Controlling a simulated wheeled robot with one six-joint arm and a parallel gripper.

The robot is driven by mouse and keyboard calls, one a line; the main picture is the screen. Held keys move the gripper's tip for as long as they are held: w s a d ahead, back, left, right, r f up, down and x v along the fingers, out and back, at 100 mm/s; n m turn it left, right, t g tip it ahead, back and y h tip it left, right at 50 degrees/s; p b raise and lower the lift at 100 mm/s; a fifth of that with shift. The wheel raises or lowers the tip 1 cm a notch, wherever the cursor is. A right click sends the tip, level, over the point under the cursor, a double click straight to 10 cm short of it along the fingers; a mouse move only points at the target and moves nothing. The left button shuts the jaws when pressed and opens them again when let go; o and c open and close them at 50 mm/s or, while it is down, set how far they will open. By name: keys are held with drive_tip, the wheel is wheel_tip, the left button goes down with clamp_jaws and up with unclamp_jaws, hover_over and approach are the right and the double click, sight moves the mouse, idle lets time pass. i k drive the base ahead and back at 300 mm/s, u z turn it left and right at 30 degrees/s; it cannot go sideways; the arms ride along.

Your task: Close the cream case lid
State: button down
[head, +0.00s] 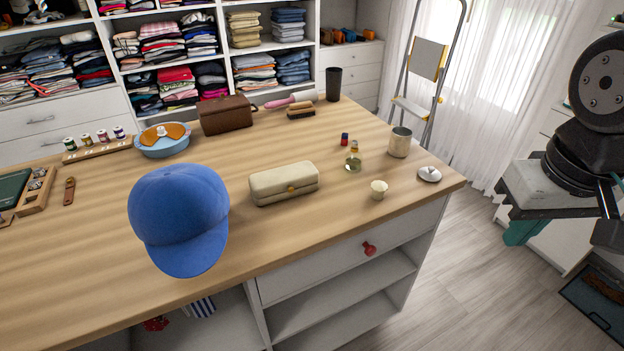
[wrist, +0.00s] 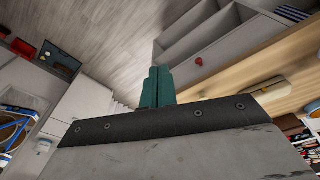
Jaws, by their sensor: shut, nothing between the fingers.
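The cream case (head: 284,188) rests on the wooden table near its front edge, right of the blue cap. Its lid (head: 283,176) lies down over the base, with a small gold clasp in front; I see no clear gap between them. My gripper (head: 522,232) is off to the right, well away from the case and past the table's right end. Its teal fingers (wrist: 157,86) are shut and empty in the wrist view. The cream case also shows at the right of the wrist view (wrist: 294,92), partly cut off by my gripper body.
A blue cap (head: 180,215) stands left of the case. A glass bottle (head: 353,160), a small cream cup (head: 378,190), a metal canister (head: 400,142) and a white lidded dish (head: 429,174) are to its right. A red knob (head: 369,248) projects from the drawer front.

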sight(290, 177)
drive_tip(key=u, duration=0.05)
drive_tip(key=k, duration=0.4)
drive_tip(key=z, duration=0.5)
drive_tip(key=i, duration=0.7)
drive_tip(key=u, duration=1.4)
